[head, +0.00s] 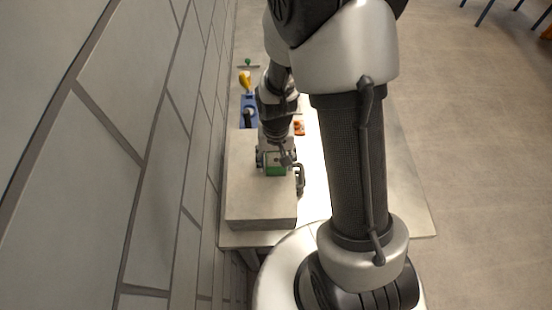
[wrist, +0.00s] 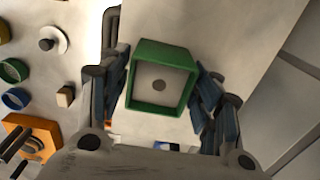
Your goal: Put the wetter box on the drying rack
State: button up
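A small green box (wrist: 160,105) with an open top shows in the wrist view, with a pale grey inside and a dark round spot in the middle. In the head view the green box (head: 275,170) is over the pale grey block (head: 258,210); whether it touches the block is unclear. My gripper (wrist: 164,80) has one finger on each side of the box, with narrow gaps beside it, and looks open. In the head view my gripper (head: 274,159) is directly above and around the box. I can make out no second box and no drying rack for certain.
A dark metal loop (head: 300,180) lies just right of the box. A blue item (head: 248,112), a yellow item (head: 246,82) and an orange item (head: 299,128) are farther back. A brick wall (head: 150,150) runs close along the left.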

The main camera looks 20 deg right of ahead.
jog(key=shift+o, duration=1)
jog(key=s+r+n+t+p, duration=0.1)
jog(key=s+r, duration=0.1)
jog(key=r, duration=0.9)
jog(key=s+r+t+p, duration=0.1)
jog(key=s+r, duration=0.1)
jog(key=r, duration=0.9)
jog(key=s+r+n+t, duration=0.2)
jog(key=s+r, duration=0.6)
jog(key=s, duration=0.2)
jog(key=shift+s+a+n+t, duration=0.3)
jog(key=shift+s+a, duration=0.1)
